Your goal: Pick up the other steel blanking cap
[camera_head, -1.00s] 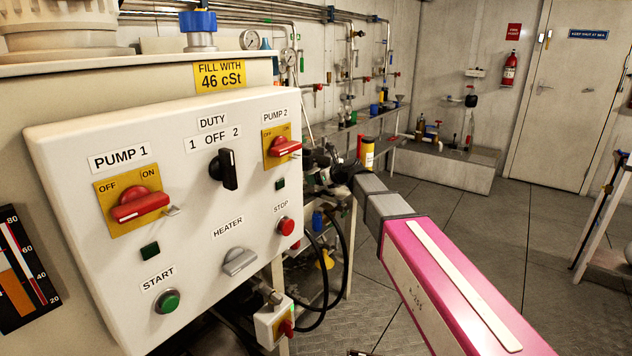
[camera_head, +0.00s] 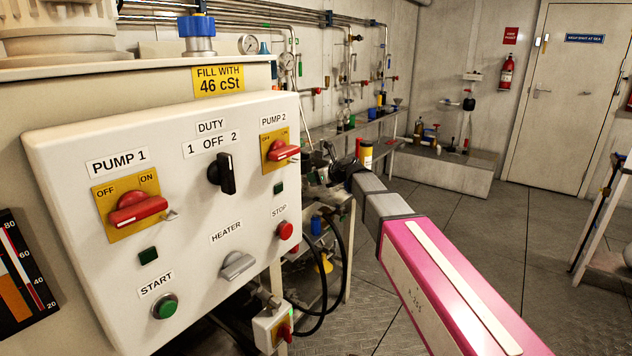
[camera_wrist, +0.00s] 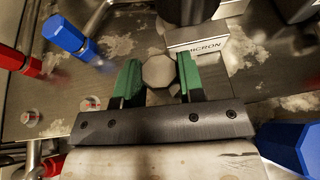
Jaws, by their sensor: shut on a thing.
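In the camera_wrist view my gripper (camera_wrist: 158,80) has two green fingers closed on the sides of a pale grey, many-sided steel cap (camera_wrist: 158,71). The cap lies between the fingertips over a stained metal surface; I cannot tell whether it still touches that surface. No second cap can be made out. In the camera_head view my pink and grey arm reaches toward the pipework beyond the panel, and its gripper end is too small and crowded to read.
Beside the cap stands a block marked MICRON (camera_wrist: 197,40). Blue handles (camera_wrist: 70,36) and a red handle (camera_wrist: 11,57) stand around my gripper. A white pump control panel (camera_head: 190,220) fills the left of the camera_head view.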

